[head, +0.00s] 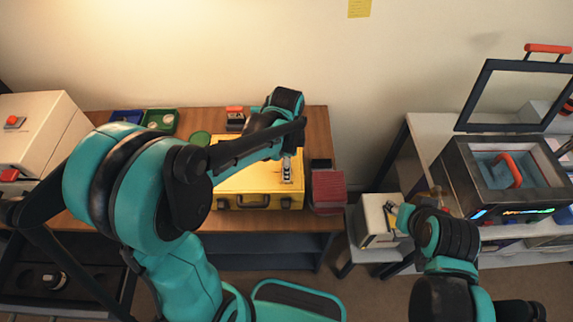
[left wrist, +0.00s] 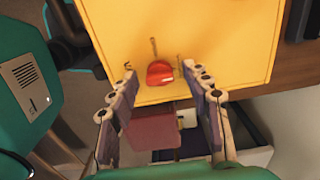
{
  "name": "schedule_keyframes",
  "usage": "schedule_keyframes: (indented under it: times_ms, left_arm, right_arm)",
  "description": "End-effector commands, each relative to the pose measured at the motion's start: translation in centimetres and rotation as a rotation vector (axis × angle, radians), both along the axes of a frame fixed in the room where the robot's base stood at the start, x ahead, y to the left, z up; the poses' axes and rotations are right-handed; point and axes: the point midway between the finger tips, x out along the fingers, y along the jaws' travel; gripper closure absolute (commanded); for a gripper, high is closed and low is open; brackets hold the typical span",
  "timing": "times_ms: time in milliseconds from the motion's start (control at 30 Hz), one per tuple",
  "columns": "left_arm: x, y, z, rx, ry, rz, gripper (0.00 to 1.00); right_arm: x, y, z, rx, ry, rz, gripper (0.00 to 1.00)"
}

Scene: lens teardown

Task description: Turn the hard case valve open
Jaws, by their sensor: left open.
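The yellow hard case (head: 230,178) lies on the wooden table with its handle toward me. Its red valve knob (left wrist: 160,72) shows in the left wrist view on the yellow surface, near an edge. My left gripper (head: 287,168) is over the right part of the case. Its fingers are open, one on each side of the red knob, with a gap on both sides. In the head view my arm and gripper hide the knob. My right gripper (head: 392,214) is at the white box, away from the case; its fingers are too small to read.
A red ribbed block (head: 328,188) sits right of the case. A white box (head: 375,222) stands on a low stand. A metal chamber with a red handle (head: 508,170) is on the right bench. Blue and green trays (head: 160,119) lie at the back left.

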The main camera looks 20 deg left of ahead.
Motion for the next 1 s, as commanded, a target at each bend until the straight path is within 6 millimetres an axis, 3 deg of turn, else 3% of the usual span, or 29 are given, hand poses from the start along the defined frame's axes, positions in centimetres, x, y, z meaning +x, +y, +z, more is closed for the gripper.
schedule_keyframes:
  times_ms: [67, 233, 667, 1000]
  left_arm:
    - [0.00, 0.00, 0.03, 0.000, 0.000, 0.000, 0.57]
    - [0.00, 0.00, 0.04, 0.000, 0.000, 0.000, 1.00]
    - [0.01, 0.00, 0.04, 0.000, 0.000, 0.058, 1.00]
    - [0.02, 0.01, 0.05, 0.000, 0.000, 0.307, 1.00]
  right_arm:
    - [0.00, 0.00, 0.01, 0.000, 0.000, 0.000, 0.60]
    - [0.00, 0.00, 0.01, 0.000, 0.000, 0.000, 0.60]
    - [0.00, 0.00, 0.01, 0.000, 0.000, 0.000, 0.60]
    - [0.00, 0.00, 0.04, 0.000, 0.000, 0.000, 0.60]
